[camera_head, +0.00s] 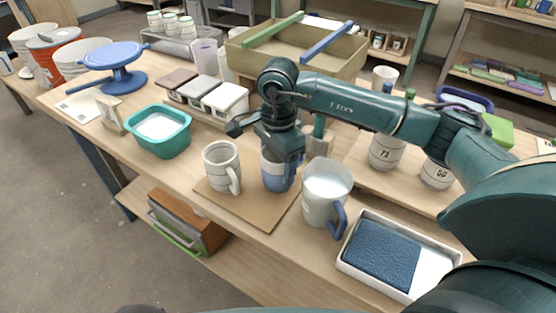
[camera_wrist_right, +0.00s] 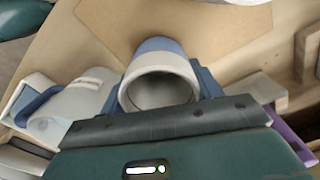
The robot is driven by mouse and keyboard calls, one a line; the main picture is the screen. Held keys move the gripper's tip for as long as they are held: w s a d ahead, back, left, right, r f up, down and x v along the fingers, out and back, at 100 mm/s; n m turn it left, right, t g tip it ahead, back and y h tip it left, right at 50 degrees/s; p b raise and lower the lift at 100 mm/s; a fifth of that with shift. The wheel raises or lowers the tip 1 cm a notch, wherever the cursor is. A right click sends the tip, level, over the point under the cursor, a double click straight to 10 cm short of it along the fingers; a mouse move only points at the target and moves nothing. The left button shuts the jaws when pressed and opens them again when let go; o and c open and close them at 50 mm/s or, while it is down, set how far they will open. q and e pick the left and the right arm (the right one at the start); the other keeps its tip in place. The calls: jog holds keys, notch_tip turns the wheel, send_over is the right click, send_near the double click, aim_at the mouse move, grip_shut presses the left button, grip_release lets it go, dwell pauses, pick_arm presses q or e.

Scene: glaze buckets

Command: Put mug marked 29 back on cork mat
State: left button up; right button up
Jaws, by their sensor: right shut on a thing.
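The cork mat (camera_head: 262,211) lies near the table's front edge and also shows at the top of the wrist view (camera_wrist_right: 180,22). My right gripper (camera_head: 281,155) is shut on a blue-and-white mug (camera_head: 277,178), which looks upright at the mat's right part. In the wrist view the mug (camera_wrist_right: 158,72) sits between the fingers of my right gripper (camera_wrist_right: 168,85), its open rim facing the camera. I cannot tell whether its base touches the mat. No number is readable on it. A pale grey mug (camera_head: 222,168) stands on the mat's left part. My left gripper is not in view.
A white tray with a blue sponge-like block (camera_head: 382,254) is at front right. Other marked mugs (camera_head: 386,153) stand right.

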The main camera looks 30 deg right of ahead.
jog(key=shift+f, duration=0.1)
jog(key=o, duration=1.2)
notch_tip(320, 180, up, 12)
jog(key=shift+r, duration=0.2)
